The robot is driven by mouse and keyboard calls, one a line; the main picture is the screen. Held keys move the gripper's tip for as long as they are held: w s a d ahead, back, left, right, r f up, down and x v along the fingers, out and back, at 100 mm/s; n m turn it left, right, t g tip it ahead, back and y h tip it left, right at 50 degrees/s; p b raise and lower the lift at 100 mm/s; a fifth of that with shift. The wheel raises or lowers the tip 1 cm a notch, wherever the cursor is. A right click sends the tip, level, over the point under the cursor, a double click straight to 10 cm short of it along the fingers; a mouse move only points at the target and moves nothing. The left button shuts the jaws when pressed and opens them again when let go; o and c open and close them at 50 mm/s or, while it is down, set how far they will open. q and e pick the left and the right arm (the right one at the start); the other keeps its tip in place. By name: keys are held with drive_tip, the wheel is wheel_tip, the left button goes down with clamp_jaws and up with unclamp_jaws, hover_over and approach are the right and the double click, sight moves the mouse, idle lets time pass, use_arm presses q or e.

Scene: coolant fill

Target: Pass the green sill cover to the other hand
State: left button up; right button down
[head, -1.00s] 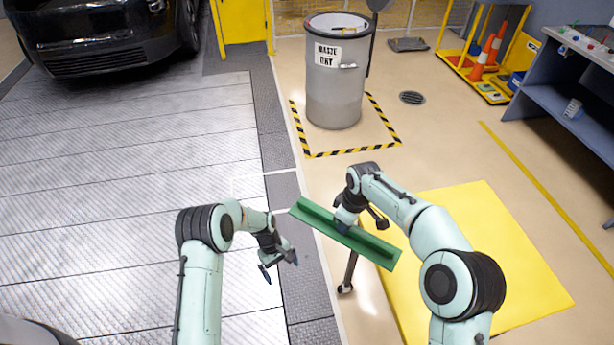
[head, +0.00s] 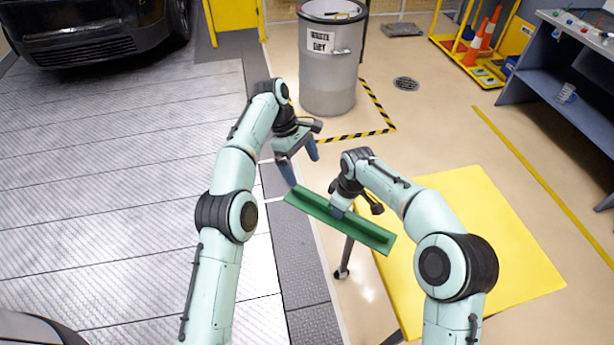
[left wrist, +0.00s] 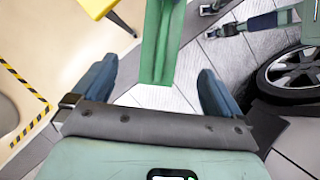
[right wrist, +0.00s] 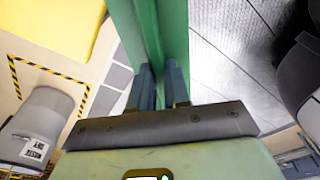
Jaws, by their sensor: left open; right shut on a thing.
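The green sill cover (head: 365,233) is a long flat strip with a raised rib, held in the air and sloping down to the right in the head view. My right gripper (head: 338,210) is shut on its rib near the middle; the right wrist view shows the fingers closed on the cover (right wrist: 148,30). My left gripper (head: 299,169) is open and empty, just above the cover's left end and apart from it. In the left wrist view the cover's end (left wrist: 158,62) lies ahead, between the two spread fingers.
A yellow table (head: 480,240) stands at the right under my right arm. A grey waste bin (head: 328,75) stands behind on a striped floor marking. A dark car (head: 95,30) is at the upper left. A blue workbench (head: 550,75) is at the far right.

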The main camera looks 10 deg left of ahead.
sight(315, 197)
use_arm(q)
drive_tip(key=x, duration=1.1)
drive_tip(key=shift+f, duration=0.35)
clamp_jaws()
use_arm(e)
drive_tip(key=c, duration=1)
unclamp_jaws()
